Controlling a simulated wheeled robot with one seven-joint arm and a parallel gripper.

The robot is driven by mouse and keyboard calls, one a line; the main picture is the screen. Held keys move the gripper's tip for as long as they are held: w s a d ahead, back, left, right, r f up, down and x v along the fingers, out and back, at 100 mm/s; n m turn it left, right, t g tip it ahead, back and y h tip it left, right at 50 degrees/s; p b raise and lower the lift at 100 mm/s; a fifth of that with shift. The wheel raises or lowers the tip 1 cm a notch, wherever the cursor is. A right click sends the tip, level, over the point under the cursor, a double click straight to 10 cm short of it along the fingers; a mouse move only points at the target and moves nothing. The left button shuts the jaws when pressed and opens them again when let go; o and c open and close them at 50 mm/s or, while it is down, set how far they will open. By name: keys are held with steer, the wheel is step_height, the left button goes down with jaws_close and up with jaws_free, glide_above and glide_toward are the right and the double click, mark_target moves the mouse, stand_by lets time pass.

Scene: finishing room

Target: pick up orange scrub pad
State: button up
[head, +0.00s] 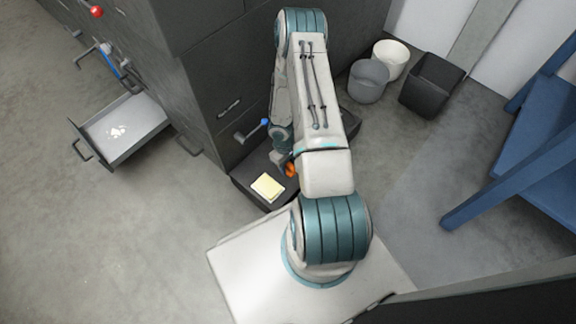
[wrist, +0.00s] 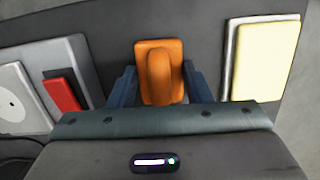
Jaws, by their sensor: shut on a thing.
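The orange scrub pad (wrist: 159,72) is a rounded block with a raised grip along its middle. In the wrist view it sits upright in the picture between the two fingers of my gripper (wrist: 160,88), which is shut on it. In the head view a small part of the orange scrub pad (head: 290,169) shows beside my arm, at the dark low drawer or shelf (head: 243,185). My arm hides most of the gripper there. I cannot tell whether the pad touches the surface below.
A pale yellow pad or block (head: 267,186) lies left of the scrub pad. A red block (wrist: 65,93) shows in the wrist view. A drawer (head: 121,127) stands open at left. Bins (head: 368,80) stand at the back right. A blue frame (head: 530,150) is at right.

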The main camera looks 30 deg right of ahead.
mark_target(289, 164)
steer(key=shift+r, duration=0.1)
steer(key=shift+r+p, duration=0.35)
steer(key=shift+r, duration=0.2)
steer(key=r+p, duration=0.1)
steer(key=r, duration=0.2)
steer(key=shift+s+a+r+p, duration=0.15)
steer(key=shift+s+r+p, duration=0.05)
steer(key=shift+p, duration=0.2)
steer(key=s+a+r, duration=0.4)
steer(key=s+r, duration=0.2)
steer(key=s, duration=0.4)
steer(key=shift+s+a+r+p, duration=0.15)
steer(key=shift+a+r+p, duration=0.1)
steer(key=shift+p, duration=0.2)
steer(key=o, duration=0.4)
steer(key=shift+c, duration=1.4)
